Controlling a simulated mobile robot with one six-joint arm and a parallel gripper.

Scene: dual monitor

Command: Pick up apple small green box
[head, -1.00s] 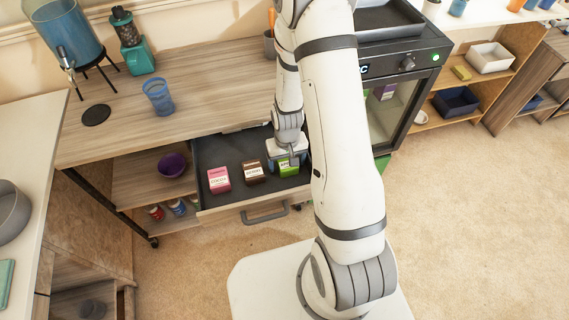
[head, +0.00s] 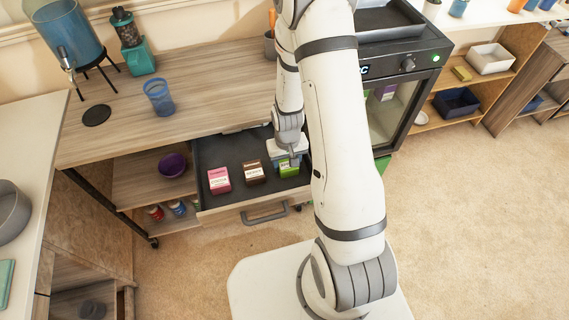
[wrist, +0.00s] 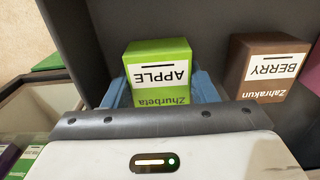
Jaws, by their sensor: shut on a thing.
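The small green apple box (head: 289,168) is in the open drawer, at the right end of a row of boxes. In the wrist view the green box (wrist: 158,72) shows its upside-down "APPLE" label. My gripper (head: 287,160) reaches down into the drawer from above. In the wrist view its blue fingers (wrist: 205,88) stand on both sides of the green box, shut on it. The lower part of the box is hidden behind my gripper's body. I cannot tell whether the box is lifted off the drawer floor.
A brown berry box (head: 253,172) and a pink box (head: 219,180) stand to the left in the dark drawer (head: 213,153). The brown box (wrist: 266,68) is close beside the right finger in the wrist view. A black appliance (head: 408,75) stands to the right.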

